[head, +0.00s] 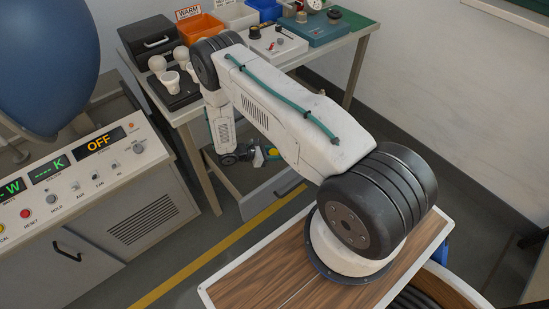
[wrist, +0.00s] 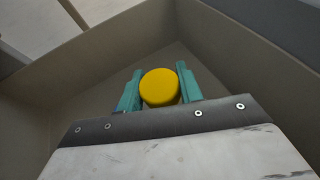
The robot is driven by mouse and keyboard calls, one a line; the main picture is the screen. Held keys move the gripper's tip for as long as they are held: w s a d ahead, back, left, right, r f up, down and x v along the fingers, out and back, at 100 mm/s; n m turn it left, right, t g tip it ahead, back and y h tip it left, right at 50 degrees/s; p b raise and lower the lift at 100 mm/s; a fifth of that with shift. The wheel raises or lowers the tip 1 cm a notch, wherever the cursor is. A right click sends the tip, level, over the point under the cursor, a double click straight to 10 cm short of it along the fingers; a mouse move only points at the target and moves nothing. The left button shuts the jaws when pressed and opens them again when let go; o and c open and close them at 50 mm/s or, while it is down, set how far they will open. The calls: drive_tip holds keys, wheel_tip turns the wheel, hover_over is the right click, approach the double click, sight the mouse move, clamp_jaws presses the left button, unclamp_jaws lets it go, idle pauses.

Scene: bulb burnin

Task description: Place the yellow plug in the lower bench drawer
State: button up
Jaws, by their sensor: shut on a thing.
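The yellow plug (wrist: 159,88) shows its round face in the wrist view, between the two teal fingers of my gripper (wrist: 160,75). My gripper is shut on it. Grey-brown drawer walls (wrist: 95,52) surround the fingers, so the plug is inside or just over the open drawer; I cannot tell whether it touches the floor. In the head view the open drawer (head: 272,195) sticks out under the bench, and my gripper (head: 260,157) reaches down into it. A small bit of yellow shows there; the rest of the plug is hidden.
The bench (head: 355,40) above holds a black box (head: 150,38), white bulbs on a dark block, an orange bin (head: 203,25) and a teal unit (head: 315,30). A control console (head: 90,175) reading OFF stands at the left. The drawer floor around the fingers looks clear.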

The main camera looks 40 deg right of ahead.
drive_tip(key=shift+f, duration=1.55)
drive_tip(key=shift+f, duration=0.6)
drive_tip(key=o, duration=0.9)
drive_tip(key=shift+o, duration=0.2)
drive_tip(key=shift+r, duration=0.3)
drive_tip(key=v, duration=1.2)
drive_tip(key=shift+r, duration=0.35)
